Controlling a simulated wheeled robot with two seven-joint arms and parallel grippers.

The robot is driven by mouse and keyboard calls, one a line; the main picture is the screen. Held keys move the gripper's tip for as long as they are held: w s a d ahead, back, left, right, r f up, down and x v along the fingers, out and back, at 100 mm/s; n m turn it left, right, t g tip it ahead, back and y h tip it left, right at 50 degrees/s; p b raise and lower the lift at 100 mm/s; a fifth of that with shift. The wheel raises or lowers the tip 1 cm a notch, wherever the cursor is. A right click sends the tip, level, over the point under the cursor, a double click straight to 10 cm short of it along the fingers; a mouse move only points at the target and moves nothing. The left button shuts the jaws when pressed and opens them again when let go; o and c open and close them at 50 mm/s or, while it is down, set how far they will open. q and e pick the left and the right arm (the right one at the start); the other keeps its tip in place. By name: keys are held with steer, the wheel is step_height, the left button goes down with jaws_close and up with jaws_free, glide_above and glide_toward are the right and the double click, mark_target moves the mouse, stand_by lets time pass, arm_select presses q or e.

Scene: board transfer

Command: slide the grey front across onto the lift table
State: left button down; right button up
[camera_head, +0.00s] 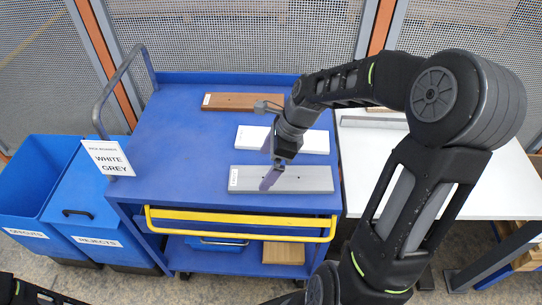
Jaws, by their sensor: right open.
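The grey front (305,180) lies flat on the blue cart (170,130), near its front right edge, with a small white label at its left end. My right gripper (269,178) reaches down over the left half of the grey front, jaws open. I cannot tell whether its fingertips touch the board. A white-topped table (450,170), which looks like the lift table, stands against the right side of the cart. My right arm hides part of it. My left gripper is out of view; only a bit of my left arm shows at the bottom left.
A white front (312,142) and a brown front (228,101) lie behind the grey one on the cart. A grey strip (375,122) lies on the white table's far side. A "WHITE GREY" sign (108,158) and blue bins (85,210) stand left. A yellow rail (240,222) fronts the cart.

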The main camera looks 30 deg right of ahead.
mark_target(259, 177)
steer(key=shift+x, duration=2.3)
steer(key=c, duration=1.7)
steer(key=shift+d, duration=0.1)
